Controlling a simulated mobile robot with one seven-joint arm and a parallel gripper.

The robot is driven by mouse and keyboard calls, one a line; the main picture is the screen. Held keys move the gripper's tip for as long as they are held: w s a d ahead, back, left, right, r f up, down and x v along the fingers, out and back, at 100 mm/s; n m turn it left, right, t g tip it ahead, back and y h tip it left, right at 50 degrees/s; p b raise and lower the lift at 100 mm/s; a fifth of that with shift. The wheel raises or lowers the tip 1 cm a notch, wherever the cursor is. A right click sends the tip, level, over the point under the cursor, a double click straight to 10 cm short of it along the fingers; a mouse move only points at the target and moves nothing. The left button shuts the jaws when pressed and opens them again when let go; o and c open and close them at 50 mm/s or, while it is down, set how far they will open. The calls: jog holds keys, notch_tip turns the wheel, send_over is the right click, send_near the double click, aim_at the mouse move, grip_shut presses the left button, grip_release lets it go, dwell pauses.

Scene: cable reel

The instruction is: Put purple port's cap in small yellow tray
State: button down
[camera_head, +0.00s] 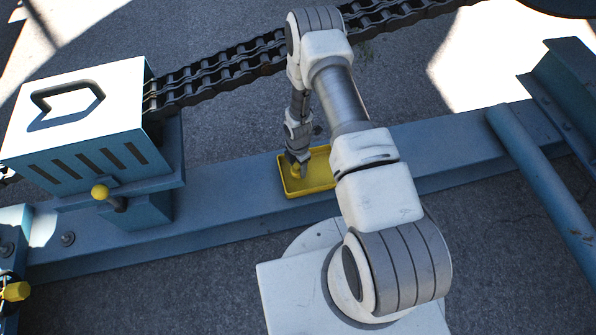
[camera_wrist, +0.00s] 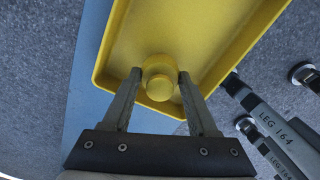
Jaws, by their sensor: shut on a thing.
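My gripper (camera_wrist: 160,75) points down into the small yellow tray (camera_wrist: 215,30). Its two fingers are shut on a round yellow cap (camera_wrist: 159,90) with a narrower knob, one finger on each side. The cap is over the tray's floor, close to one end wall. I cannot tell whether it touches the floor. In the head view, the tray (camera_head: 320,179) lies on a blue beam, and my gripper (camera_head: 299,169) is at its left part, mostly hiding the cap. No purple port is visible.
The blue beam (camera_head: 230,195) crosses the ground. A white-topped box (camera_head: 80,115) with a handle and a yellow knob (camera_head: 99,191) stands on it at left. A heavy chain (camera_head: 225,68) runs behind. A blue pipe (camera_head: 540,185) slopes at right.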

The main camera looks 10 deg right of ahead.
aim_at(298, 165)
jog(key=shift+f+b, duration=0.3)
jog(key=shift+f, duration=0.9)
jog(key=shift+f, duration=0.2)
jog(key=shift+c, duration=0.8)
grip_release()
jog(key=shift+r, duration=0.1)
notch_tip(298, 165, up, 12)
jog(key=p, duration=0.4)
jog(key=shift+r, duration=0.1)
jog(key=shift+s, duration=0.1)
